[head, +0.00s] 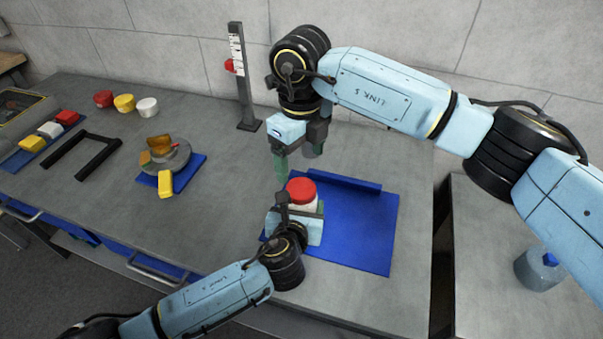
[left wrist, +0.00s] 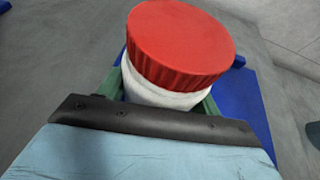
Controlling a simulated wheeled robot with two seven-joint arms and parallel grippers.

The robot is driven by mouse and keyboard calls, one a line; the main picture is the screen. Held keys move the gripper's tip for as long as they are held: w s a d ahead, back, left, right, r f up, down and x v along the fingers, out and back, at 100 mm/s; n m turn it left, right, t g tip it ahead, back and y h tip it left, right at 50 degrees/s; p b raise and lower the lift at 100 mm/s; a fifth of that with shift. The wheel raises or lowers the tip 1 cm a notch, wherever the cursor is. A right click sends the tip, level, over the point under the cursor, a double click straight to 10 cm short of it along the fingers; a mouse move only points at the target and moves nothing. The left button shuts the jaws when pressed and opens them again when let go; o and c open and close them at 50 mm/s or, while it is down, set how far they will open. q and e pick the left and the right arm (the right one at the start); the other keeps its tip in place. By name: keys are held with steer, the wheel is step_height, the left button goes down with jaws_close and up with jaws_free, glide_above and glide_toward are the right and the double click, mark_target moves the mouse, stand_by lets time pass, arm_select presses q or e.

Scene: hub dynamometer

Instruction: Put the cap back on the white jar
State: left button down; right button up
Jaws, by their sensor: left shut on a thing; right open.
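The white jar (head: 304,206) stands upright on the blue mat (head: 362,240). The red cap (head: 301,189) sits on top of the jar. In the left wrist view the red cap (left wrist: 180,42) covers the jar's mouth, with the white jar body (left wrist: 158,93) below; whether it is screwed down I cannot tell. My left gripper (head: 298,214) is shut on the jar, its green fingers on either side of the body, partly hidden by the wrist. My right gripper (head: 296,163) is open and empty, pointing down just above and behind the cap, apart from it.
A raised blue ledge (head: 345,181) edges the mat's back. A black post with a scale (head: 240,80) stands behind. The table between is clear.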

step_height(320, 180, up, 4)
steer(key=shift+w+r, duration=0.1)
arm_select(q)
steer(key=shift+c, duration=1.2)
jaws_free()
steer(key=p+v, duration=0.2)
steer(key=v, duration=1.1)
steer(key=shift+s+p, duration=0.15)
steer(key=shift+p, duration=0.2)
arm_select(e)
step_height(320, 180, up, 3)
steer(key=shift+f, duration=0.2)
